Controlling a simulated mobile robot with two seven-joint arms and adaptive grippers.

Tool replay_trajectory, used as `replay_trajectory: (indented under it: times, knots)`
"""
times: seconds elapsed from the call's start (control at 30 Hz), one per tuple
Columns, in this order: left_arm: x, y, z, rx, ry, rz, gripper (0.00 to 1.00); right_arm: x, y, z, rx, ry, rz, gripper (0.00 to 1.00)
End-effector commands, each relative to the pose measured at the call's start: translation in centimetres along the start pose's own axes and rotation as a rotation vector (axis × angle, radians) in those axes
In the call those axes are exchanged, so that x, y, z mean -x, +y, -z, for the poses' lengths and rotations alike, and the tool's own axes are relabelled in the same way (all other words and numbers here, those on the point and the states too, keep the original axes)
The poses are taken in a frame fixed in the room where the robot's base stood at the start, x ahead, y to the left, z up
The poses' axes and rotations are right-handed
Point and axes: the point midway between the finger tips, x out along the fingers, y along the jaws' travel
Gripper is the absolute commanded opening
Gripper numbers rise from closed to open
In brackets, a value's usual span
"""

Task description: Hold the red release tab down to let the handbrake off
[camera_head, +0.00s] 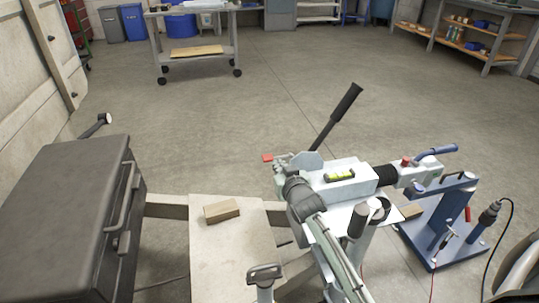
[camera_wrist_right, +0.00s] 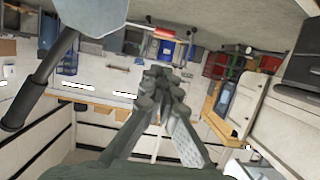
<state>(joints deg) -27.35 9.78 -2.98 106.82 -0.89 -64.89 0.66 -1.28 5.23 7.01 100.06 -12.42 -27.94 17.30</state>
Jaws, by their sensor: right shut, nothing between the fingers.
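The red release tab (camera_head: 267,157) sticks out to the left of the coupling, near the base of the handbrake lever. It also shows in the right wrist view (camera_wrist_right: 165,32). The handbrake lever (camera_head: 336,117) has a black grip and slants up to the right; its grip also shows in the wrist view (camera_wrist_right: 40,82). My right gripper (camera_head: 281,165) is shut and empty, close beside the tab in the head view. In the wrist view its fingertips (camera_wrist_right: 157,75) appear below the tab with a visible gap. My left gripper is not in view.
A dark toolbox (camera_head: 70,190) stands at the left. A wooden block (camera_head: 222,211) lies on the pale board (camera_head: 215,255). The coupling body (camera_head: 345,185) carries a spirit level. A blue stand (camera_head: 450,225) is at right. The floor behind is open, with a cart (camera_head: 195,50) farther back.

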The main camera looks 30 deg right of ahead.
Motion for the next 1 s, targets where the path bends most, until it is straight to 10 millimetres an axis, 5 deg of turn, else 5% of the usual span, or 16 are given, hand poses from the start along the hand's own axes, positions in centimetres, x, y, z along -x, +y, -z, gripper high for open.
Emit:
replay_trajectory:
  times: [0.13, 0.57, 1.0]
  knots:
    - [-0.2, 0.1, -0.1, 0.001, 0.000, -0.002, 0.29, -0.7, -0.1, 2.1, -0.022, 0.056, 0.002, 0.00]
    - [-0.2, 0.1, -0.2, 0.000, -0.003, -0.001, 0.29, -1.6, -0.1, 2.1, -0.020, 0.057, 0.002, 0.00]
    - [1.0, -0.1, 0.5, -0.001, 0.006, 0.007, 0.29, -10.4, -0.1, 2.6, -0.019, 0.056, 0.002, 0.00]
